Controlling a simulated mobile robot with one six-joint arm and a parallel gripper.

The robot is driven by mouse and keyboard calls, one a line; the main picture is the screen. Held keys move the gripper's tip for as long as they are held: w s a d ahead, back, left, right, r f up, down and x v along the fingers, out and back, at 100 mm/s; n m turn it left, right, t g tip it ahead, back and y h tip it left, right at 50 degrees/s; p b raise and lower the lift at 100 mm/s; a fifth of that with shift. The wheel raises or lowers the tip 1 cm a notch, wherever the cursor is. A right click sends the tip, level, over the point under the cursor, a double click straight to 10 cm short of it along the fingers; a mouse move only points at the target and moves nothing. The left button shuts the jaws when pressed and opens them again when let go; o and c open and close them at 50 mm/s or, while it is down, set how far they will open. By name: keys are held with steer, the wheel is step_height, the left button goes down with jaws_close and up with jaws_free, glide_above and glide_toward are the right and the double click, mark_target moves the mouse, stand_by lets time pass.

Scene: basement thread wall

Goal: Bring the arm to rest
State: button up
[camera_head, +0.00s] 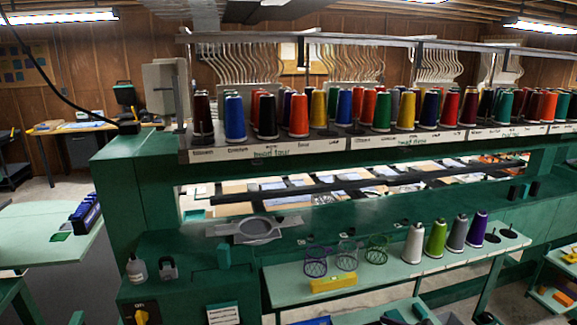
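My arm and my gripper do not show in the head camera view. The gripper's opening and anything it might hold cannot be seen. The view faces a green embroidery machine (125,185) with a long rack of thread cones along its top. No thing named by the task other than the arm is in question here.
Thread cones (299,115) line the rack. A grey hoop (257,230) lies on the machine. A pale green shelf (400,275) holds upright cones (437,237), wire baskets (346,255) and a yellow box (332,282). A table (45,235) stands left; some floor shows behind it.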

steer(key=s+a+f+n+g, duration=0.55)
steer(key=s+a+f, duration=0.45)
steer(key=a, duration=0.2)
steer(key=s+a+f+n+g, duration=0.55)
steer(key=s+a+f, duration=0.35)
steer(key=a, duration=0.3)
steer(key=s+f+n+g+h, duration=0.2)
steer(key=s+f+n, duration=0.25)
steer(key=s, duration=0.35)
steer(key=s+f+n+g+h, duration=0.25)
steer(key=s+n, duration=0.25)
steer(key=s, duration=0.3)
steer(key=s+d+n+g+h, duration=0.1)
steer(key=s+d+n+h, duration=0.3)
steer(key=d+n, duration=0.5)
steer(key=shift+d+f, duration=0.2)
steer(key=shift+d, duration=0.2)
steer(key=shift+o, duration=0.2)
